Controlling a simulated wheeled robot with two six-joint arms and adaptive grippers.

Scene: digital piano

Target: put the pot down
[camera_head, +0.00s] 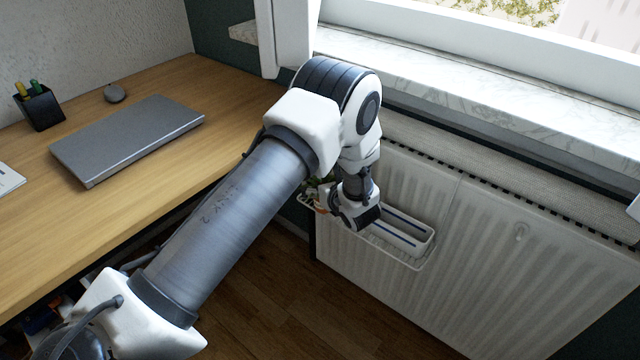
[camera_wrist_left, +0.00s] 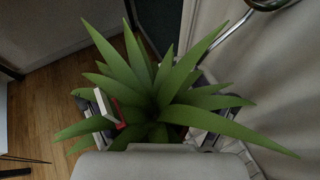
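A plant with long, pointed green leaves (camera_wrist_left: 150,85) fills the middle of the left wrist view. In the head view only a few of its leaves (camera_head: 313,186) show behind my left gripper (camera_head: 350,218). My left gripper is low at the radiator, over the left part of a white hanging tray (camera_head: 415,264). In the wrist view its finger parts show on both sides of the plant, but the leaves hide the fingertips and any contact. My right gripper is not in view.
A white radiator (camera_head: 500,260) stands under the marble windowsill (camera_head: 480,95). A white box with a blue stripe (camera_head: 405,230) lies in the tray's right part. The wooden desk (camera_head: 215,95) at left holds a laptop (camera_head: 128,138), a mouse (camera_head: 115,93) and a pen holder (camera_head: 40,108).

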